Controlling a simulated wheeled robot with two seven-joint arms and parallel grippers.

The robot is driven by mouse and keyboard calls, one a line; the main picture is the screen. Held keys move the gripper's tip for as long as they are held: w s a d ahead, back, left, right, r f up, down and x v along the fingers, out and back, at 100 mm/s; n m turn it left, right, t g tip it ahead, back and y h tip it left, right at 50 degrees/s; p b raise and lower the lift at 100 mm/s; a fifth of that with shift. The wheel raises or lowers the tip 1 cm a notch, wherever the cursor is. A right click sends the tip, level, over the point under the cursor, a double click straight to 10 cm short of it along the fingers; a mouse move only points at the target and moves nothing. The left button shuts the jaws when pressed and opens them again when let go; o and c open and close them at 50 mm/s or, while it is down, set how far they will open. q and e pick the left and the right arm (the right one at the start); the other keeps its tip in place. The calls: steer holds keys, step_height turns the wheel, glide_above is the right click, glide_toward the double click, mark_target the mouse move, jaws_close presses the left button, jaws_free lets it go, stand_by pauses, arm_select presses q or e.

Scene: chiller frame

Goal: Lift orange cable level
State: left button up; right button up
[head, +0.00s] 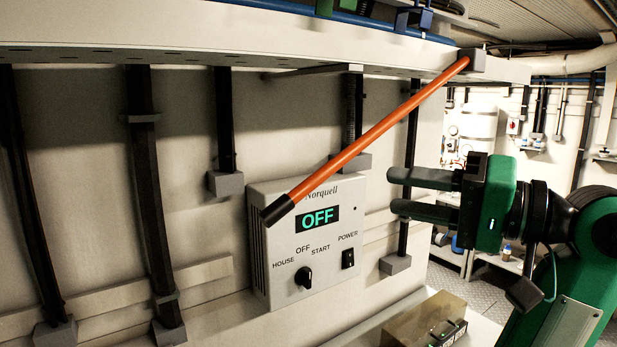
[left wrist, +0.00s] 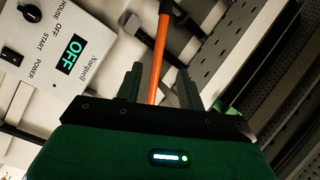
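The orange cable (head: 385,123) hangs at a slant. Its upper right end meets a grey block (head: 472,61) at the beam's edge, and its black lower left end (head: 277,210) hangs in front of the Norquell box. My left gripper (head: 391,190) enters from the right, its fingers spread and empty, to the right of and below the cable in the head view. In the left wrist view, the cable (left wrist: 160,45) runs between the spread fingers (left wrist: 160,78) in the picture; whether they touch it is unclear. My right gripper is not in view.
The Norquell box (head: 345,215), showing OFF, is on the wall behind the cable's low end. A white beam (head: 200,40) crosses above. Dark vertical struts (head: 147,200) stand along the wall. A small box (head: 425,320) sits below my gripper.

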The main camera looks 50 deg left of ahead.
mark_target(324, 178)
arm_select(q)
steer(key=p+x, duration=0.6)
steer(key=x, duration=0.6)
steer(key=shift+a+r+p, duration=0.15)
steer(key=shift+p, duration=0.25)
steer(key=shift+s+a, duration=0.15)
steer(key=shift+a, duration=0.4)
steer(key=c, duration=0.8)
jaws_close()
